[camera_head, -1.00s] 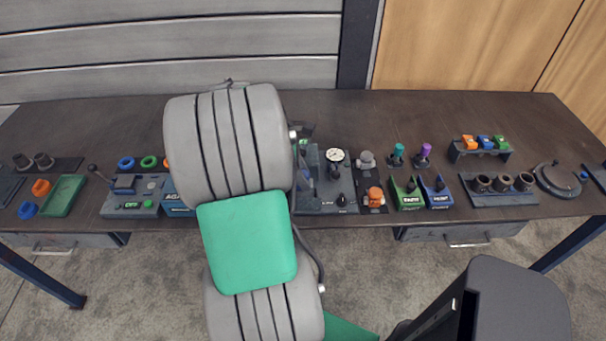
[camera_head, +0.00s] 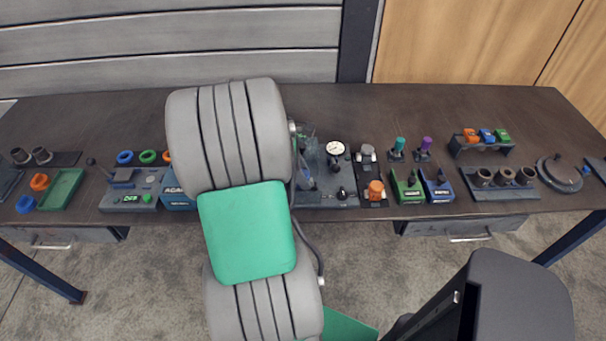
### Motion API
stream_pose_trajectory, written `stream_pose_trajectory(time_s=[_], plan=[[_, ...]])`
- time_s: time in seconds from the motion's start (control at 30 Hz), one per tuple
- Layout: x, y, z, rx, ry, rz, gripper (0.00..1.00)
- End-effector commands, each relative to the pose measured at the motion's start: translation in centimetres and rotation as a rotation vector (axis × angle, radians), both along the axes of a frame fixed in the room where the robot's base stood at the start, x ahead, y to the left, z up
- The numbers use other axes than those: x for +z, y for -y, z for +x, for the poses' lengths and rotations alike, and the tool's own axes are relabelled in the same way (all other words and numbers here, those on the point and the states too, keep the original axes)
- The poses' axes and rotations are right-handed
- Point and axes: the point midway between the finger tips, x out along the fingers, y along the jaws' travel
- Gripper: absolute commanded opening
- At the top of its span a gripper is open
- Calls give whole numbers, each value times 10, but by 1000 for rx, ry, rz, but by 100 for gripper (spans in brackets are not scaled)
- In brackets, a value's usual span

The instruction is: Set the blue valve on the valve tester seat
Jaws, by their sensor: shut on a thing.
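The valve tester (camera_head: 325,192) seems to be the dark unit with a white round gauge (camera_head: 335,149) near the middle of the bench. My thick grey arm covers its left side, so I cannot make out the seat. A small bluish part (camera_head: 305,182) shows just right of my arm, but I cannot tell whether it is the blue valve. Right of the tester, a dark holder (camera_head: 371,173) carries a grey valve-like piece (camera_head: 367,152) and an orange one (camera_head: 376,190), with a gap between them. My gripper is hidden behind my arm.
Green (camera_head: 408,187) and blue (camera_head: 437,187) boxes stand right of the holder. Farther right are a rack (camera_head: 481,149) of orange, blue and green pieces and a dark block with cups (camera_head: 500,190). A grey control box (camera_head: 133,190) stands left. The bench's back strip is clear.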

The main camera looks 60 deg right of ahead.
Motion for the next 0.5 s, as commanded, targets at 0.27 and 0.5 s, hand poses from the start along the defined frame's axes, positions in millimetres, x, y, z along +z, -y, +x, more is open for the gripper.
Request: stream_pose_trajectory(time_s=[0.27,0.5], plan=[[-4,0,0,0,0,0,0],[-9,0,0,-1,1,-1,0]])
